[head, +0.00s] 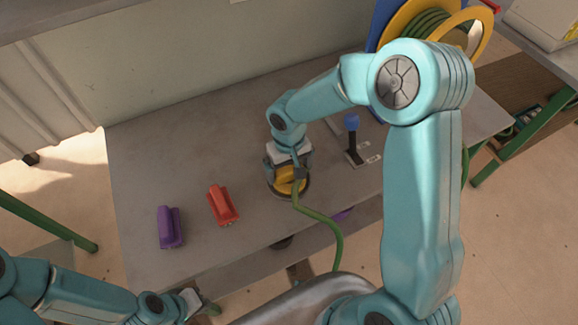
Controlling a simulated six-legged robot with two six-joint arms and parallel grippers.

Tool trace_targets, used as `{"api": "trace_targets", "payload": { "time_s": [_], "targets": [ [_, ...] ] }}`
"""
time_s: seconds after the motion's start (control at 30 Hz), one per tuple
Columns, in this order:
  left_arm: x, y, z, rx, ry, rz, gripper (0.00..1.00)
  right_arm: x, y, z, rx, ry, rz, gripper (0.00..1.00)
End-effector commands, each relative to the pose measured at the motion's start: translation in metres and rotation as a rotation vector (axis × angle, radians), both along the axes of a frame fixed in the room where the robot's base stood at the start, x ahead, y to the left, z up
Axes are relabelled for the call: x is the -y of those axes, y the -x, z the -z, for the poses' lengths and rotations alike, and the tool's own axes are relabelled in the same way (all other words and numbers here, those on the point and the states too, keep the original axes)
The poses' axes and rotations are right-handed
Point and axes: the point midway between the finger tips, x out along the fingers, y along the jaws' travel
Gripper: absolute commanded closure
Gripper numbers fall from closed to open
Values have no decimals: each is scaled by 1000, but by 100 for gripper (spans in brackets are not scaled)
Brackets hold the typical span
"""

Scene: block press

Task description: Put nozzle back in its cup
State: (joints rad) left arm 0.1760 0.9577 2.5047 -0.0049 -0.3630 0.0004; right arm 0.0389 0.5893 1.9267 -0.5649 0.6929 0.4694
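A round cup with a dark rim (307,190) stands on the table, with a yellow part (290,183) inside it. A green hose (322,221) rises from below the table edge to a dark grey piece at the cup, which looks like the nozzle (299,173). My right gripper (288,165) points down directly over the cup, its fingers around the top of the yellow part. The gripper hides much of the nozzle, and its grip on it is unclear. My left gripper (200,304) is low at the front left, away from the cup; its fingertips are hard to make out.
A purple block (170,228) and a red block (222,205) lie on the table (150,150) left of the cup. A blue-knobbed lever (352,138) stands to the right. A yellow and blue hose reel (410,22) is at the back right. The back left of the table is clear.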

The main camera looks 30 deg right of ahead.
Motion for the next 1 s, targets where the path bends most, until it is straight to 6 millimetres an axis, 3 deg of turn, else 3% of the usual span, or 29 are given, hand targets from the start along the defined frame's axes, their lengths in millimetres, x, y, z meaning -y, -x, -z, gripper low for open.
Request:
{"api": "trace_targets", "payload": {
  "time_s": [0.27, 0.7, 1.0],
  "targets": [
    [0, 0, -4, 0, 0, 0, 100, 0, -1, -12, 4, 1, 1, 0],
    [0, 0, -1, 0, 0, 0, 100, 0, -1, -106, 4, 0, 0, 0],
    [0, 0, -1, 0, 0, 0, 100, 0, 0, -124, 1, 0, 0, 0]
  ]
}}
